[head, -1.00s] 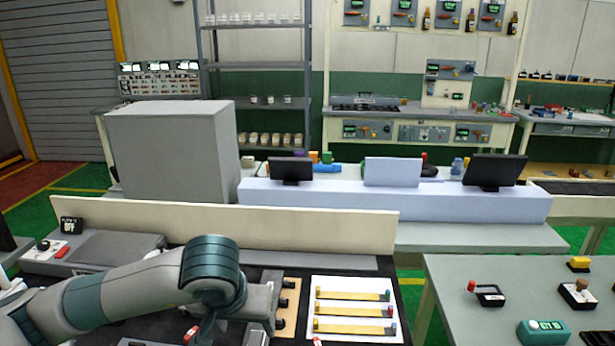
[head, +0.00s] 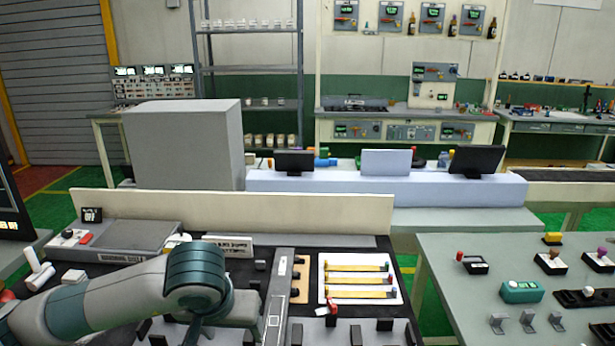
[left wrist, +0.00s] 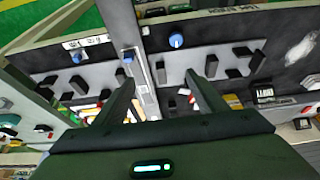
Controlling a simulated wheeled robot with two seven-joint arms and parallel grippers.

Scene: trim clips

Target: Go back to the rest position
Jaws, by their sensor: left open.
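My left arm comes in from the left in the head view, over the dark workbench. Its gripper is mostly hidden behind my own arm there. In the left wrist view my left gripper (left wrist: 163,90) shows two dark fingers spread apart, with nothing held between them. They hang above the bench fixtures. A white board (head: 322,268) with several yellow strips (head: 358,281) lies on the bench, right of my arm and apart from it. The strips have dark and red bits at their right ends. My right gripper is not in view.
Grey rails with several black clips (head: 355,334) stand along the bench's front. A cream panel (head: 240,213) borders the bench's back. A large grey box (head: 185,145) stands behind it. A grey-green table (head: 455,285) with small devices is at right, across a gap.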

